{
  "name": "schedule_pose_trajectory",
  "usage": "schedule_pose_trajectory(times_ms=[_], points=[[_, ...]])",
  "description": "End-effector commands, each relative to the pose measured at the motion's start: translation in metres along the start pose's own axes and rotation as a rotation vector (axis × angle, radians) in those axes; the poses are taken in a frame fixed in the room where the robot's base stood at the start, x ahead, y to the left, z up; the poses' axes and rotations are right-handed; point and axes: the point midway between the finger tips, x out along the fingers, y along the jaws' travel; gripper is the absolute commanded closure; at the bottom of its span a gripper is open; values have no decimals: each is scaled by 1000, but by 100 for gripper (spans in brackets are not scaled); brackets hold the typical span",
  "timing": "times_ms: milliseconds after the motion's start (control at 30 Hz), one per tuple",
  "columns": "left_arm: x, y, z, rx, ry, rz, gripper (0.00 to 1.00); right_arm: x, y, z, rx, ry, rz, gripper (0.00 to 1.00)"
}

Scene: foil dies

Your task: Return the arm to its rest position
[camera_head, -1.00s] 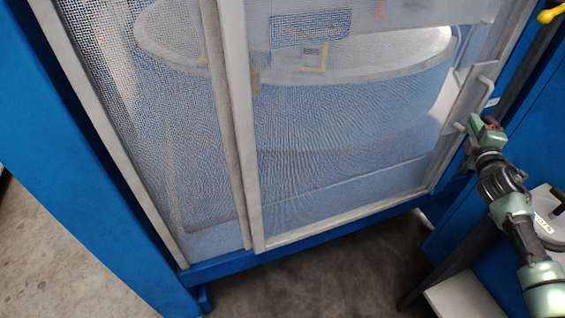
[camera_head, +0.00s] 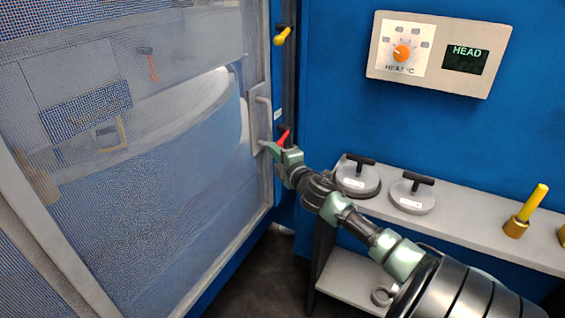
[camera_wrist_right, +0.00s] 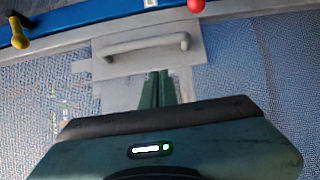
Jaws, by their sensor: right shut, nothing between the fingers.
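My right arm comes in from the lower right in the head view. Its gripper (camera_head: 266,147) is at the edge of the mesh door, just below the pale door handle (camera_head: 264,112). In the right wrist view the two green fingers of this gripper (camera_wrist_right: 155,75) are together with nothing between them. The handle (camera_wrist_right: 145,46) lies beyond the fingertips and is not held. The mesh door (camera_head: 150,215) looks closed against the blue frame. My left gripper is not in view.
A grey shelf (camera_head: 470,232) with two black-handled discs and yellow-handled tools is beside my right arm. A control panel (camera_head: 440,50) with an orange dial is on the blue wall. A yellow lever (camera_head: 282,36) and a red knob (camera_head: 283,137) are by the door frame.

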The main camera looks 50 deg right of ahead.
Motion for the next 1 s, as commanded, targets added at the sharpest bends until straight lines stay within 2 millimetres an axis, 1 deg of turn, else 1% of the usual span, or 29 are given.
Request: schedule_pose_trajectory(times_ms=[33, 167, 300, 433, 667, 733, 767, 867, 967, 1000], points=[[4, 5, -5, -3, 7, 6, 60, -9, -3, -1, -2, 3, -2, 100], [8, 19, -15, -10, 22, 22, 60, -30, -3, -2, 0, 4, -2, 100], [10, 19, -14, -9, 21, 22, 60, -46, -2, -1, 1, 2, -2, 100], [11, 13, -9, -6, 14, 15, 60, -53, -1, -1, 1, 2, -1, 100], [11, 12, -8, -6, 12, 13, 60, -55, 0, -1, 2, 1, 0, 100], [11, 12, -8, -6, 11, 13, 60, -55, -5, 0, 8, -2, -9, 100], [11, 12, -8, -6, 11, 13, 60, -55, -10, 1, 14, -5, -18, 100], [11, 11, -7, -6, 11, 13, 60, -57, -47, 8, 62, -27, -77, 100], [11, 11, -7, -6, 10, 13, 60, -66, -110, 16, 141, -66, -180, 100], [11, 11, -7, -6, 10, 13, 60, -72, -140, 19, 180, -86, -229, 100]])
